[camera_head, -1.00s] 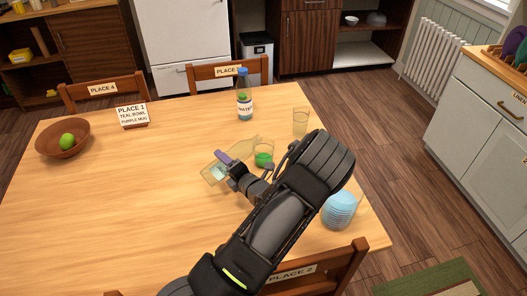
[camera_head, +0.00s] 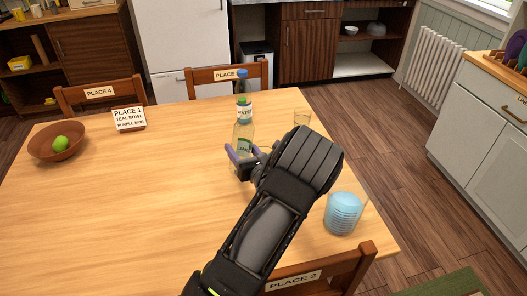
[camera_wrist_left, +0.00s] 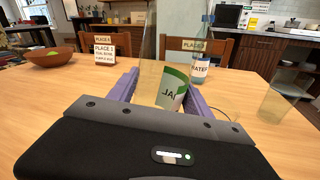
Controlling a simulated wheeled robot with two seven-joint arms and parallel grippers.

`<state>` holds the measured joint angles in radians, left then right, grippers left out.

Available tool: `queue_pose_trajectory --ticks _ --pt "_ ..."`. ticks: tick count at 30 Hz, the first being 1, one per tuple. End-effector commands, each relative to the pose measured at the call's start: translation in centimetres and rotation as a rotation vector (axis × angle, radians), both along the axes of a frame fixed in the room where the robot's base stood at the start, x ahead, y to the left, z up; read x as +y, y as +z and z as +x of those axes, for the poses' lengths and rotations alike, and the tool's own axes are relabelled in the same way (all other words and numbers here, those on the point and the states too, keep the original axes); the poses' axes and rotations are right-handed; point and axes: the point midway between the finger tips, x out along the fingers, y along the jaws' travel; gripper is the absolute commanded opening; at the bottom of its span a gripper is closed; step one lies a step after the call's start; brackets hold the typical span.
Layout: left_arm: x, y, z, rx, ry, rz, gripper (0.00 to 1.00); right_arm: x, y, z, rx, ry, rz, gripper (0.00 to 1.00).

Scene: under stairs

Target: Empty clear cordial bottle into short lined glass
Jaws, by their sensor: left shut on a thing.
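My left gripper (camera_head: 243,165) is shut on a clear bottle (camera_head: 242,139) with a green and white label. The bottle stands about upright, with its upper part in front of a water bottle in the head view. In the left wrist view the held bottle (camera_wrist_left: 172,88) is between the purple fingers, its top cut off. My right gripper is not in view.
The water bottle (camera_wrist_left: 199,70) stands just behind the held bottle. A clear glass (camera_head: 302,119) stands to the right, partly hidden by my arm. A brown bowl (camera_head: 72,152) with a green fruit and a place sign (camera_head: 128,118) are at left. The table's left middle is clear.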

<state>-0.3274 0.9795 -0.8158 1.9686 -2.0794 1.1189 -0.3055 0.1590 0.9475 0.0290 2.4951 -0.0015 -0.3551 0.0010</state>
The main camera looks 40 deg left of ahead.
Motion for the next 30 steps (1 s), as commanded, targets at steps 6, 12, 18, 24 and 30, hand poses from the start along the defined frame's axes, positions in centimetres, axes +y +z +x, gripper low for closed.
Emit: queue_pose_trajectory --ticks 6,12,18,24,30 --pt "-0.2 2.0 0.7 -0.087 0.0 -0.021 0.0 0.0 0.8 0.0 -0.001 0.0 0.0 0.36" --pt "-0.2 5.0 0.8 -0.197 0.001 -0.046 0.0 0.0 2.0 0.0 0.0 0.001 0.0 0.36" --pt "-0.2 5.9 0.8 -0.195 0.001 -0.045 0.0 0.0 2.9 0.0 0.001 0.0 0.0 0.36" --pt "-0.2 8.3 0.8 -0.194 0.001 -0.044 0.0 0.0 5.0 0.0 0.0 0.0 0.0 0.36" --pt "-0.2 9.0 0.8 -0.193 0.001 -0.045 0.0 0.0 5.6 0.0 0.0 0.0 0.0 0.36"
